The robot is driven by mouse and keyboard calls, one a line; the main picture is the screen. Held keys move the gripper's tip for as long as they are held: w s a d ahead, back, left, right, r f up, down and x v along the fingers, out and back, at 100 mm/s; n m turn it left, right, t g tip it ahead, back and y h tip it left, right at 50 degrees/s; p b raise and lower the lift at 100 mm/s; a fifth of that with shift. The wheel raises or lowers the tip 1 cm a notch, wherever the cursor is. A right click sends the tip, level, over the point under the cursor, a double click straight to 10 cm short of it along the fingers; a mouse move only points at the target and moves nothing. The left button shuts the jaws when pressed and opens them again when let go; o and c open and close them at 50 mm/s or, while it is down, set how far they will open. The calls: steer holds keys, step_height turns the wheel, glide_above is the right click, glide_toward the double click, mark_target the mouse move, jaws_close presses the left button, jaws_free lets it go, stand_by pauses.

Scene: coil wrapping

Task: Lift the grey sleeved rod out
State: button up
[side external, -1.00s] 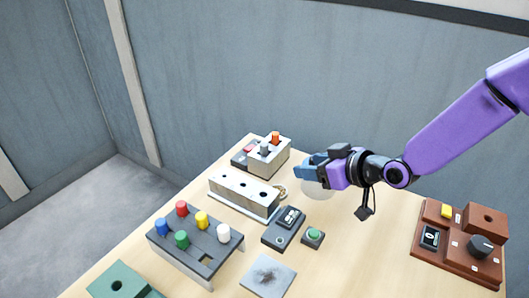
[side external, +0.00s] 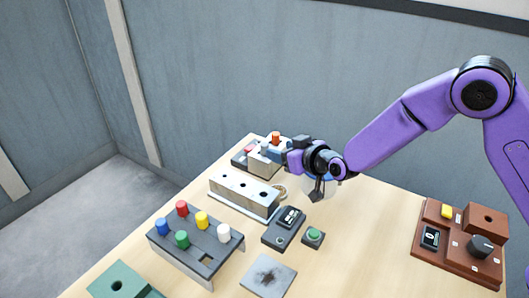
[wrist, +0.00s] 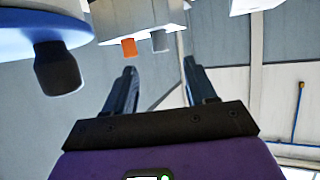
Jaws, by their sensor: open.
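The grey sleeved rod (side external: 265,147) stands in the pale block at the back of the table, beside an orange-topped rod (side external: 276,137). In the wrist view, which shows the scene upside down, the grey rod (wrist: 160,41) hangs from the block (wrist: 140,18) next to the orange one (wrist: 129,48). My gripper (wrist: 160,68) is open and empty. Its two fingers lie either side of the grey rod's line of sight, with the rod beyond their tips. In the side view my gripper (side external: 275,150) is at the block and partly hides it.
A white block with holes (side external: 243,193) stands in front. A round white and blue item (side external: 322,186) sits below my wrist; it shows with a dark knob in the wrist view (wrist: 40,40).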

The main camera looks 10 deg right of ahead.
mark_target(267, 146)
steer(key=shift+x, duration=3.8)
steer(key=shift+f, duration=0.1)
jaws_close()
